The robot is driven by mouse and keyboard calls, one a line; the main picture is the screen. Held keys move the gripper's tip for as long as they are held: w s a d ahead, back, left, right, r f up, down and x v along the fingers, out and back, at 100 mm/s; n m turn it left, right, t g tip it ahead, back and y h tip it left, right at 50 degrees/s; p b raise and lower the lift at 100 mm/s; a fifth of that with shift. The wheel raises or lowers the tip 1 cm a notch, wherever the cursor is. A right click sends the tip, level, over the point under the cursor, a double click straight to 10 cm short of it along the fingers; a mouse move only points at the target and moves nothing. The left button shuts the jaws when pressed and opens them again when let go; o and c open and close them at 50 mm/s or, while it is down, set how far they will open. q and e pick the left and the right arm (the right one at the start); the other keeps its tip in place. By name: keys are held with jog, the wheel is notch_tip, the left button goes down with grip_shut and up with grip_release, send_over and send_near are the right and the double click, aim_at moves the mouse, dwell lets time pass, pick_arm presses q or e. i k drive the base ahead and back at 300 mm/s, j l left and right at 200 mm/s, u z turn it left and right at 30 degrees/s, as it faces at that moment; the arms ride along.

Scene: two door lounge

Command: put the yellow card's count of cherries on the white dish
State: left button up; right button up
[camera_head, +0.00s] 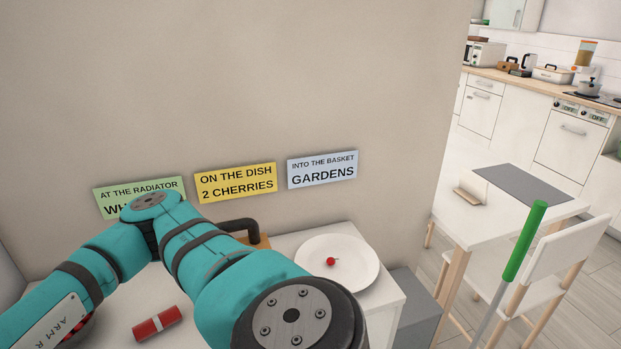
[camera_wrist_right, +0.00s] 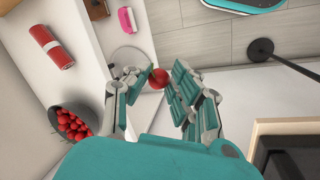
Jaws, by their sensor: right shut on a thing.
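The yellow card (camera_head: 236,182) on the wall reads "ON THE DISH 2 CHERRIES". The white dish (camera_head: 310,252) stands on the white top below the cards, with one red cherry (camera_head: 331,261) on it. In the right wrist view, my right gripper (camera_wrist_right: 158,84) is shut on a red cherry (camera_wrist_right: 158,78), held between its fingers. A pale round shape behind the fingers there may be the dish. A dark bowl (camera_wrist_right: 93,113) holds many red cherries (camera_wrist_right: 72,124). The right gripper is out of the head view, and my left gripper shows in neither view.
A green card (camera_head: 138,190), partly hidden by my arm, and a blue card (camera_head: 322,170) flank the yellow one. A red cylinder (camera_head: 157,323) lies on the white top; it also shows in the wrist view (camera_wrist_right: 52,46). A white table (camera_head: 470,215) and chair stand right.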

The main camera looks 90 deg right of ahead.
aim_at(340, 258)
jog(key=z, duration=1.5)
jog(key=i+l+z, duration=0.8)
